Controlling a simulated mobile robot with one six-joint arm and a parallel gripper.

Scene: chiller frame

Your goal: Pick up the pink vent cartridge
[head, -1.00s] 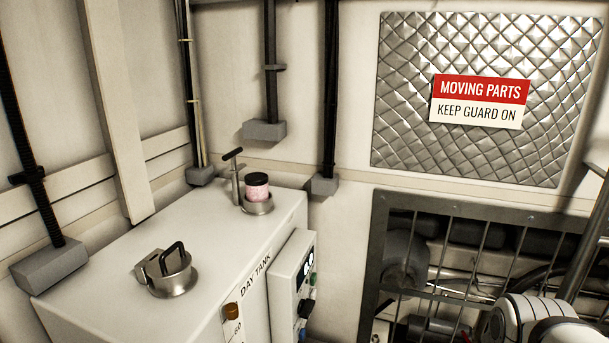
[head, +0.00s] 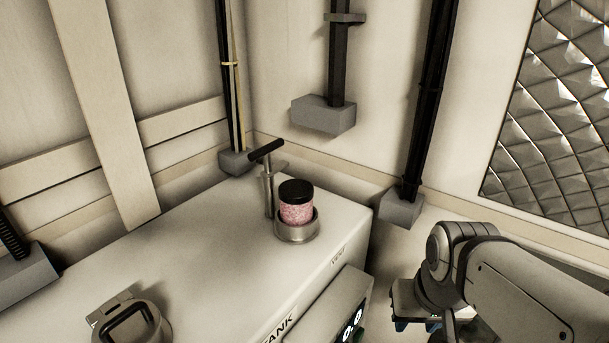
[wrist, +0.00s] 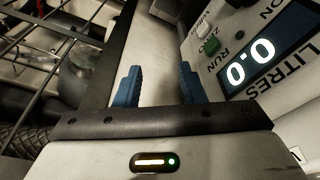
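The pink vent cartridge (head: 297,208) has a black cap and stands upright in a round metal holder (head: 297,230) on top of the white tank. A T-handled clamp (head: 268,178) stands beside the holder on its left. My gripper, with blue fingers, is at the lower right of the head view, mostly hidden by my arm. In the wrist view my gripper (wrist: 160,88) has its two blue fingers apart with nothing between them. It is in front of the tank, lower than the cartridge and to its right. The cartridge is not in the wrist view.
A lidded metal filler cap (head: 131,320) sits at the tank top's near left. A control box with a lit display (head: 352,325) juts from the tank's front; its display (wrist: 249,62) is close on the gripper's right. Grey pipe brackets (head: 323,113) hang above and behind.

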